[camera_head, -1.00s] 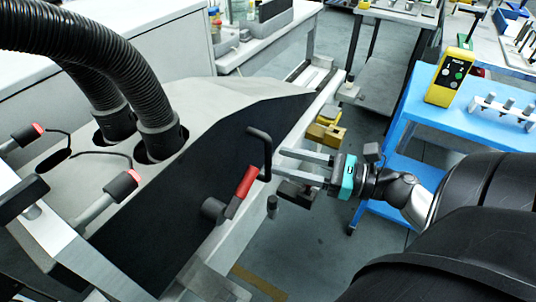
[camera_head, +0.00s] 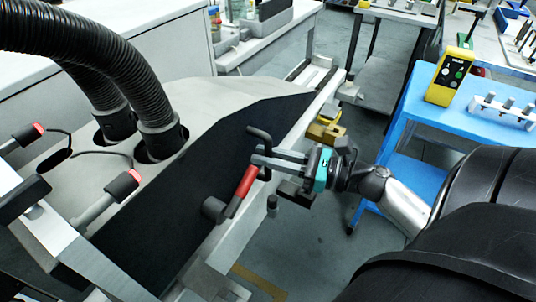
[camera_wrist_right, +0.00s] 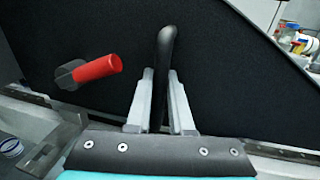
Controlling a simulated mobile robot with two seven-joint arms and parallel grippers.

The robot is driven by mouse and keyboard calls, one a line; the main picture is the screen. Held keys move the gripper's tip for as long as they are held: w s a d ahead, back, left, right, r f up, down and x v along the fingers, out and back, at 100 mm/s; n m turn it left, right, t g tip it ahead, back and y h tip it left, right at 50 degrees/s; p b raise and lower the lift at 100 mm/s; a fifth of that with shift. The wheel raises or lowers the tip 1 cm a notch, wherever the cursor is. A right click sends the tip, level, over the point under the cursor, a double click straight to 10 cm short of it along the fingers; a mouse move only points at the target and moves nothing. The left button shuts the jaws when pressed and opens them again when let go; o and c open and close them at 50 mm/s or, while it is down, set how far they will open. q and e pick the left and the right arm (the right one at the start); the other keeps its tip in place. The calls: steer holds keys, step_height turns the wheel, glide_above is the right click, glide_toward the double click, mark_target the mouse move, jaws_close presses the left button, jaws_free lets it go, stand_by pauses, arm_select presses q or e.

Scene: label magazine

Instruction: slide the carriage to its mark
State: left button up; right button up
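A grey housing with a large black side panel (camera_head: 165,200) fills the left of the head view; the panel also shows in the wrist view (camera_wrist_right: 240,75). A black bar handle (camera_head: 259,133) stands out from the panel. My right gripper (camera_head: 257,157) is at this handle. In the wrist view its two fingers (camera_wrist_right: 160,78) lie close on both sides of the handle (camera_wrist_right: 165,42), shut on it. I cannot pick out the carriage's edges or its mark. My left gripper is not in view.
A red-gripped lever (camera_head: 245,182) sits beside the handle, close to my right gripper. Yellow blocks (camera_head: 325,133) lie by the pale rail. A blue cart (camera_head: 445,118) with a yellow control box (camera_head: 449,78) stands right. Thick black hoses (camera_head: 120,65) enter the housing top.

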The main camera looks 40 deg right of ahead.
jaws_close()
stand_by(1.0)
